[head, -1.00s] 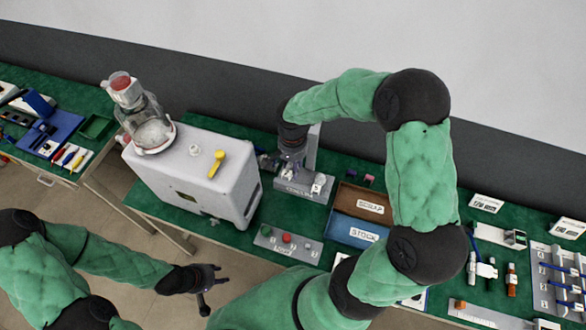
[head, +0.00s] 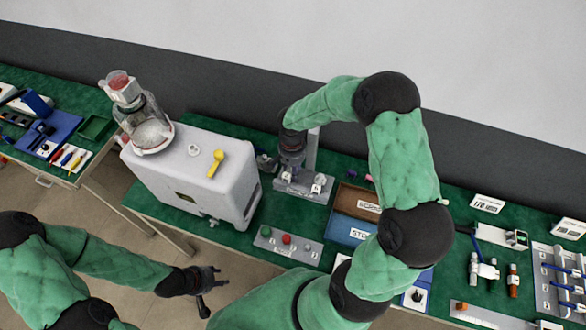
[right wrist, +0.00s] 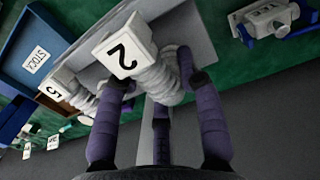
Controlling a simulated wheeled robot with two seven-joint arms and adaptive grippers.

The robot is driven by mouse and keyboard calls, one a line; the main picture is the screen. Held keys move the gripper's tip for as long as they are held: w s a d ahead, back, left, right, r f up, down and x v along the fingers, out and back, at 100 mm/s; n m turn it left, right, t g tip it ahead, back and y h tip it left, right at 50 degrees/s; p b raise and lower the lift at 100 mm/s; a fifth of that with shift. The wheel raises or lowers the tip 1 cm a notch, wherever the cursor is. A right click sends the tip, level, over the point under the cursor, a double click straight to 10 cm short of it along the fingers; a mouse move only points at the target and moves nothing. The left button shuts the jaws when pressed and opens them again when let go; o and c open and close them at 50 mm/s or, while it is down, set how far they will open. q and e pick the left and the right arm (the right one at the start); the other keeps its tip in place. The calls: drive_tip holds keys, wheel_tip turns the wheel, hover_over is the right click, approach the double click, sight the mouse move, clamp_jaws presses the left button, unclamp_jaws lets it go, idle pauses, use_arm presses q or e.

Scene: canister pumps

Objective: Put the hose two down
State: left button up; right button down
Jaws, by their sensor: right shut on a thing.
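Hose two is a white ribbed hose with a white block marked "2" (right wrist: 122,55), seen large in the right wrist view. My right gripper (right wrist: 158,82) has its purple fingers shut around the ribbed part, over a grey surface. In the head view my right gripper (head: 291,166) is low over a grey stand (head: 303,190) beside the big white machine. I cannot tell whether the hose touches the stand. A second white hose block marked "5" (right wrist: 57,90) is left of hose two in the wrist view. My left gripper (head: 207,287) is open and empty, off the table's front edge.
The white machine (head: 185,172) stands left of the stand. A brown bin (head: 345,202) and a blue STOCK bin (head: 345,229) are to the right. A grey button panel (head: 287,245) lies in front. My right arm hides part of the table.

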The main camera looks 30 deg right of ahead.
drive_tip(key=shift+f+b, duration=0.35)
drive_tip(key=shift+f, duration=0.1)
drive_tip(key=shift+f, duration=0.15)
drive_tip(key=c, duration=1.1)
unclamp_jaws()
drive_tip(key=shift+r+p, duration=0.45)
drive_tip(key=shift+r, duration=0.15)
drive_tip(key=r, duration=0.4)
drive_tip(key=r+p, duration=0.1)
drive_tip(key=r, duration=0.7)
drive_tip(key=shift+w, duration=0.3)
